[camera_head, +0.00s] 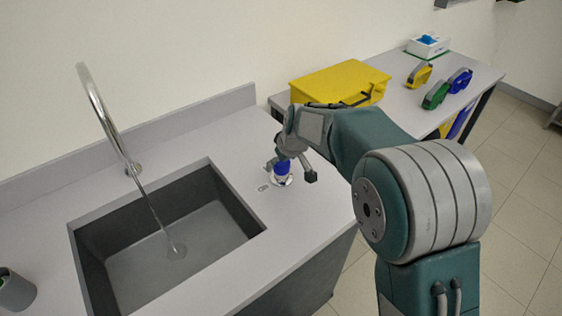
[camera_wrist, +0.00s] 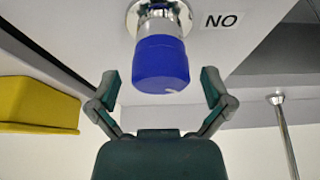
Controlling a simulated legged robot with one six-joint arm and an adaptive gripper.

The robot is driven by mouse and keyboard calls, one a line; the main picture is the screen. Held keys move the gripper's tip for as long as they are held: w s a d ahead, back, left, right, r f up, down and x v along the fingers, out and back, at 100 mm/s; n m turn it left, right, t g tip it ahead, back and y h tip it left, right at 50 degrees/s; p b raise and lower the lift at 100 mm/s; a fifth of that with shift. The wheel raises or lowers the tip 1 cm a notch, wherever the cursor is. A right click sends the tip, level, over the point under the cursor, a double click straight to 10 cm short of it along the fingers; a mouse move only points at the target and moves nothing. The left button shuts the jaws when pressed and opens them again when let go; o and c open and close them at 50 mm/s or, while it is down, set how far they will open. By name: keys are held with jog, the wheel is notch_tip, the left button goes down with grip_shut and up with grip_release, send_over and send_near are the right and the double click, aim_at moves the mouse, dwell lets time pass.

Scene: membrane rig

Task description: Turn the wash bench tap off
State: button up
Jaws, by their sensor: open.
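The tap's blue knob (camera_head: 283,168) stands on a round metal base on the bench top, right of the sink. In the wrist view the blue knob (camera_wrist: 161,64) shows large, with a small white mark near its end. My gripper (camera_head: 290,172) is at the knob from above; in the wrist view its two open fingers (camera_wrist: 160,88) stand on either side of the knob, with gaps to both. The curved metal spout (camera_head: 104,118) stands behind the sink (camera_head: 225,215). A thin stream of water (camera_head: 155,213) runs from it to the drain.
A yellow box (camera_head: 335,82) stands on a side table (camera_head: 395,98) with tape dispensers (camera_head: 436,95) and a white-and-blue box (camera_head: 427,46). A dark cup-like object (camera_head: 15,290) is at the far left of the bench.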

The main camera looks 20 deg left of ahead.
jog(key=c, duration=1.1)
jog(key=shift+s+f+m, duration=0.1)
jog(key=shift+m, duration=0.2)
jog(key=m+t+h, duration=0.1)
jog(key=m, duration=0.3)
jog(key=shift+f+m+t+h, duration=0.1)
jog(key=shift+m+t+h, duration=0.25)
jog(key=shift+m, duration=0.75)
jog(key=shift+m+t+h, duration=0.25)
jog(key=shift+m+h, duration=0.2)
jog(key=shift+m, duration=0.65)
jog(key=o, duration=1.1)
jog(key=shift+a, duration=0.1)
